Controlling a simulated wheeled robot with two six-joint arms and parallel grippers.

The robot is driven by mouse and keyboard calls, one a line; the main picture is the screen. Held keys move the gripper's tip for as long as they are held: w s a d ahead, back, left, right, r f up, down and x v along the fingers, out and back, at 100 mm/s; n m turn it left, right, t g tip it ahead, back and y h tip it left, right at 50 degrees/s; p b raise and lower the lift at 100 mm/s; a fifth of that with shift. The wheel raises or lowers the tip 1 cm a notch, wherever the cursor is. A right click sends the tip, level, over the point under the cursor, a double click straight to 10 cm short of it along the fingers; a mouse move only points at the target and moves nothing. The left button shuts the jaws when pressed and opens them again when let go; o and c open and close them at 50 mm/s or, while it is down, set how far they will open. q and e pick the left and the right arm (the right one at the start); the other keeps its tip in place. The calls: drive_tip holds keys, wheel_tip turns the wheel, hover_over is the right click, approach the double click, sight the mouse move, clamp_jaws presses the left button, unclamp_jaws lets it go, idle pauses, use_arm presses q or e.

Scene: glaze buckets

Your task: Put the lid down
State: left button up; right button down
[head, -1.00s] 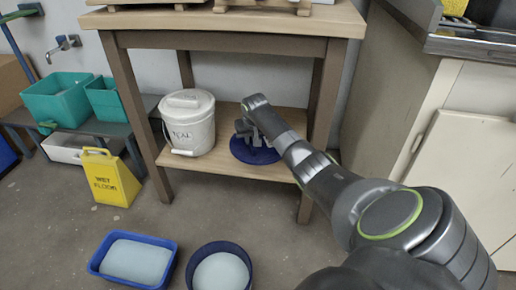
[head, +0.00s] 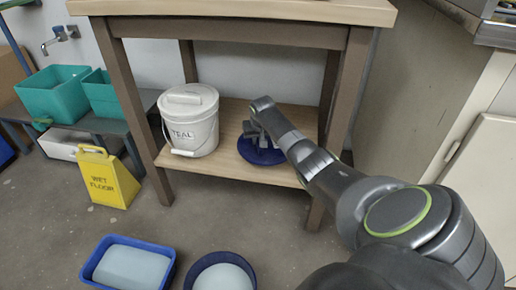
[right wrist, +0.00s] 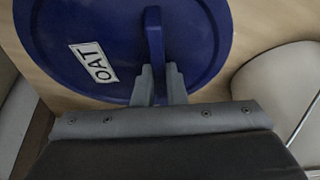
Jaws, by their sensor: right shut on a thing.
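The blue lid (head: 262,155) is at the lower shelf of the wooden table, right of the white bucket. In the right wrist view the lid (right wrist: 190,60) is round, with a white label reading "OAT" and a raised handle (right wrist: 154,40). My right gripper (head: 256,132) is shut on that handle, and its fingers (right wrist: 158,82) sit on both sides of it. The lid looks flat and very close to the shelf; whether it touches the board cannot be told. My left gripper is not in view.
The white bucket (head: 190,125) labelled "TEAL", with its lid on, stands on the shelf (head: 225,168). Table legs (head: 335,120) frame the shelf. A blue tub (head: 128,262) and a round blue bucket (head: 220,272) with pale contents stand on the floor. A yellow sign (head: 107,180) stands left.

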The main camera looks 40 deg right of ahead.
wheel_tip(320, 180, down, 3)
drive_tip(key=shift+f+b, duration=0.1)
drive_tip(key=shift+b, duration=0.45)
drive_tip(key=c, duration=1.5)
unclamp_jaws()
